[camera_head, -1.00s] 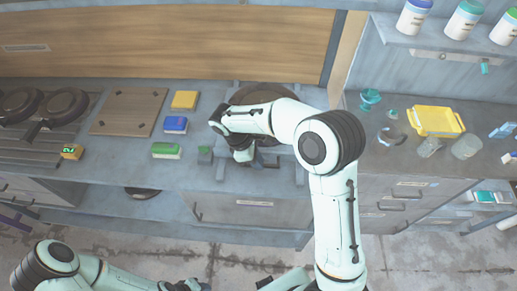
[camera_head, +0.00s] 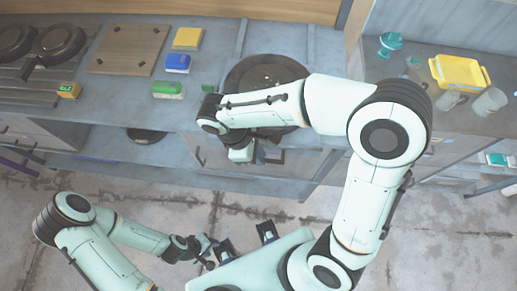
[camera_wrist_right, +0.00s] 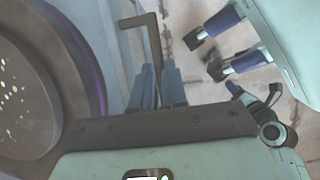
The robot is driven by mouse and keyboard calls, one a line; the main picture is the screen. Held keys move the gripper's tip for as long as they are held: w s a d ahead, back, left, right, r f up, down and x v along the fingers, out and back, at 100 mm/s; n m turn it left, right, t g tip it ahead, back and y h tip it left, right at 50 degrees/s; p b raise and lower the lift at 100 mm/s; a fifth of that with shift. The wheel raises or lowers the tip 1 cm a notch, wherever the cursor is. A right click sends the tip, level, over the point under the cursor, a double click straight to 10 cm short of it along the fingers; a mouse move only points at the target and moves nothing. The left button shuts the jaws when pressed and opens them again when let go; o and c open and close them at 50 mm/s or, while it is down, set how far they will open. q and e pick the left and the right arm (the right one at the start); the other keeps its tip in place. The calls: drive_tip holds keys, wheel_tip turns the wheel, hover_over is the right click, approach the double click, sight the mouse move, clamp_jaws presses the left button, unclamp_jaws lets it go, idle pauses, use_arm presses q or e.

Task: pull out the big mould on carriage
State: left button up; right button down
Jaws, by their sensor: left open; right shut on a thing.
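The big mould (camera_head: 262,72) is a dark round disc on the counter, partly covered by my right arm. In the right wrist view, its round, speckled face and rim (camera_wrist_right: 98,85) fill the left side. My right gripper (camera_wrist_right: 158,88) is shut on a dark angled handle (camera_wrist_right: 153,38), in front of the mould at the counter's front edge. The carriage under the mould is mostly hidden. My left gripper (camera_head: 208,245) is open and empty, low over the floor in front of the counter, well apart from the mould.
Yellow (camera_head: 188,38), blue (camera_head: 177,63) and green (camera_head: 168,89) blocks lie left of the mould, beside a brown board (camera_head: 127,50). Dark pans (camera_head: 58,42) are at far left. A yellow tray (camera_head: 460,72) stands on the right counter.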

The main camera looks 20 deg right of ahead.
drive_tip(key=c, duration=1.2)
unclamp_jaws()
drive_tip(key=shift+w, duration=0.1)
drive_tip(key=shift+o, duration=0.2)
drive_tip(key=shift+r, duration=0.1)
use_arm(q)
drive_tip(key=r, duration=0.1)
drive_tip(key=w+r+p, duration=0.1)
drive_tip(key=r+p, duration=0.1)
drive_tip(key=shift+w, duration=0.25)
use_arm(e)
drive_tip(key=v, duration=1.3)
use_arm(q)
drive_tip(key=shift+f, duration=0.1)
use_arm(e)
drive_tip(key=shift+r, duration=0.15)
